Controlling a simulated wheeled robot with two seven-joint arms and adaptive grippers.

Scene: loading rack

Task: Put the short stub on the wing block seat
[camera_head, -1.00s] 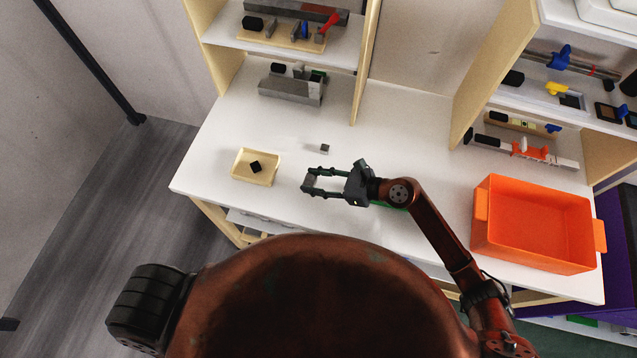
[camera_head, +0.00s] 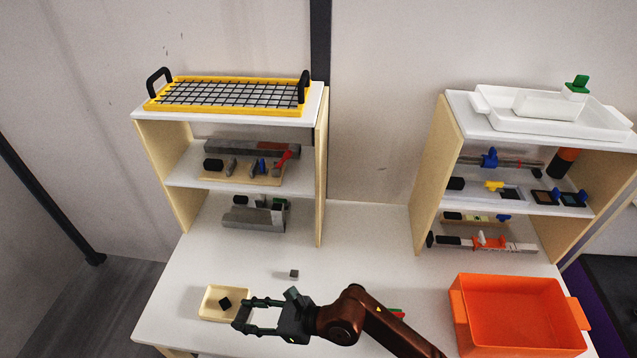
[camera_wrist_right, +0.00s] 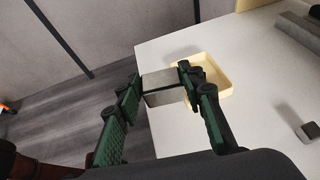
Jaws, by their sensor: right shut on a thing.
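My right gripper (camera_head: 243,314) is above the front of the white table, beside the small cream tray. In the right wrist view its green-padded fingers (camera_wrist_right: 160,82) are shut on a short grey metal block (camera_wrist_right: 164,89), which looks like the short stub. A small grey cube (camera_head: 294,274) lies alone on the table behind the gripper; it also shows in the right wrist view (camera_wrist_right: 307,132). A grey metal block with raised parts (camera_head: 252,219) sits under the left shelf unit. I cannot tell which part is the wing block seat. My left gripper is not in view.
An orange bin (camera_head: 520,345) stands at the right. Shelf units rise at the back left (camera_head: 315,190) and back right (camera_head: 432,170), holding several tools. The table middle is mostly clear.

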